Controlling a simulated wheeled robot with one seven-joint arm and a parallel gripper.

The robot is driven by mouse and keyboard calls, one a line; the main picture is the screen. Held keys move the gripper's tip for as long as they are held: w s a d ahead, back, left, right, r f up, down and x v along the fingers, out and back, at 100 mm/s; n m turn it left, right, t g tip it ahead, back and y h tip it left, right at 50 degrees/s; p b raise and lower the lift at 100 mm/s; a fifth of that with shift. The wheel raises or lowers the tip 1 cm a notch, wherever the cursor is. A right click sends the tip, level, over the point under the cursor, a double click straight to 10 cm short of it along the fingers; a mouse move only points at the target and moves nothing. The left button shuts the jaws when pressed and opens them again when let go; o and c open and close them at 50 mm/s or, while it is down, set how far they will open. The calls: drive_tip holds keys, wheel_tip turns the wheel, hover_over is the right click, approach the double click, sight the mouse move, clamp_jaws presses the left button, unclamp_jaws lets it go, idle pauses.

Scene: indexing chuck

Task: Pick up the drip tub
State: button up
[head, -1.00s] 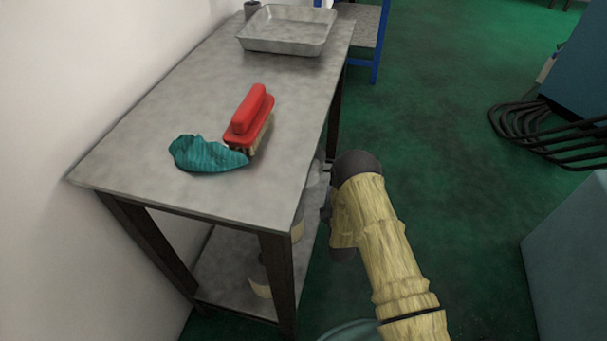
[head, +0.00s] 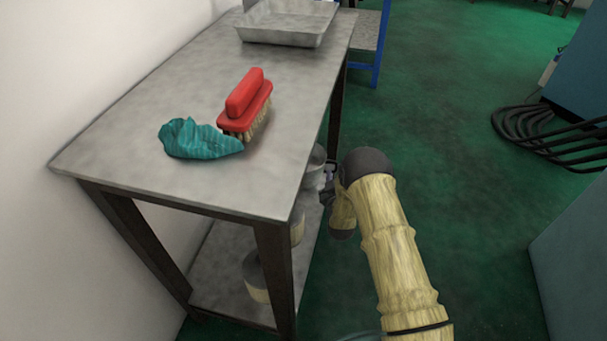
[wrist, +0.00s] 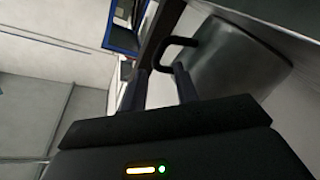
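A grey metal tub (wrist: 235,60) with a dark loop handle (wrist: 176,48) fills the upper right of the wrist view. In the head view a grey round vessel (head: 314,166), apparently the same tub, shows under the bench's right edge, partly hidden by the bench top. My gripper (wrist: 160,74) is open, its two dark fingers apart and pointing at the handle. The handle lies at or just beyond the fingertips; I cannot tell whether they touch. In the head view my gripper (head: 328,188) is beside the vessel, mostly hidden by my arm.
The bench top (head: 190,90) carries a red brush (head: 246,103), a teal cloth (head: 198,140) and a shallow metal tray (head: 288,24). Cans (head: 257,276) stand on the lower shelf (head: 222,270). Black bent bars (head: 550,132) lie right. Green floor between is clear.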

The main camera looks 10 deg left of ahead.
drive_tip(key=b+x, duration=0.1)
drive_tip(key=x, duration=0.2)
drive_tip(key=shift+b, duration=0.3)
